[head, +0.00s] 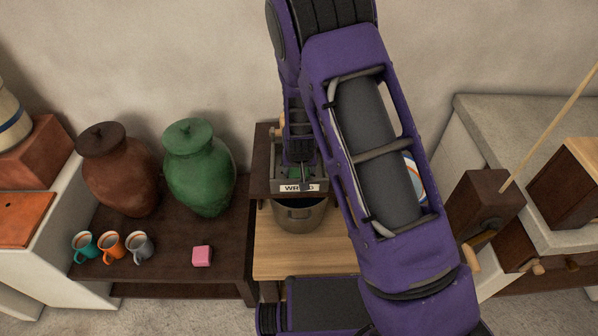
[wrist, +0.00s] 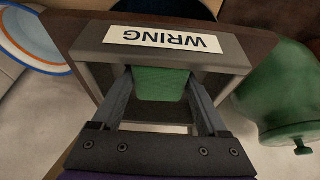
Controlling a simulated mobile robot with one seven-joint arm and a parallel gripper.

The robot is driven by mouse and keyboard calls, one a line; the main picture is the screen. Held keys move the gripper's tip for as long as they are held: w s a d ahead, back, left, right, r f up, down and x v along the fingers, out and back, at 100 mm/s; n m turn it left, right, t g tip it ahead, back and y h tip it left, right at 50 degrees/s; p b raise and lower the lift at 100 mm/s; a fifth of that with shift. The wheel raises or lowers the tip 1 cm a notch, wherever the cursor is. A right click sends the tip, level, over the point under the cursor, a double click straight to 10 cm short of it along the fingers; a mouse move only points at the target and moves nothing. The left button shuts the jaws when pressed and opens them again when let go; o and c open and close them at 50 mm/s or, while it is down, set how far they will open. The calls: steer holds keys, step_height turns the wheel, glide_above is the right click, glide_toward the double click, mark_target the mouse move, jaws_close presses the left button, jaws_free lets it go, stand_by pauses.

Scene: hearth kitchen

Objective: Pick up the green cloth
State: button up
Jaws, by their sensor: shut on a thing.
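The green cloth (wrist: 160,84) shows in the wrist view between my gripper's two fingers, just below the WRING label. My gripper (wrist: 160,92) is shut on the cloth, inside a grey tray (wrist: 224,64) marked WRING. In the head view my gripper (head: 300,176) reaches down into the same tray (head: 318,184), which sits on a dark raised shelf. A little green shows there beside the fingers. The cloth's lower part is hidden, and I cannot tell whether it touches the tray floor.
A metal pot (head: 299,217) stands below the shelf. Left are a green jar (head: 200,172), a brown jar (head: 120,175), several mugs and a pink block (head: 202,256). A dark wooden box (head: 484,208) with a stick stands right. A blue-orange-rimmed plate (wrist: 36,42) is near the tray.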

mark_target(299, 171)
step_height(299, 171, up, 7)
steer(key=shift+s+r+p, duration=0.15)
steer(key=shift+r+p, duration=0.05)
steer(key=shift+p, duration=0.1)
steer(key=s, duration=1.7)
steer(key=shift+s+f, duration=0.2)
steer(key=shift+s, duration=0.15)
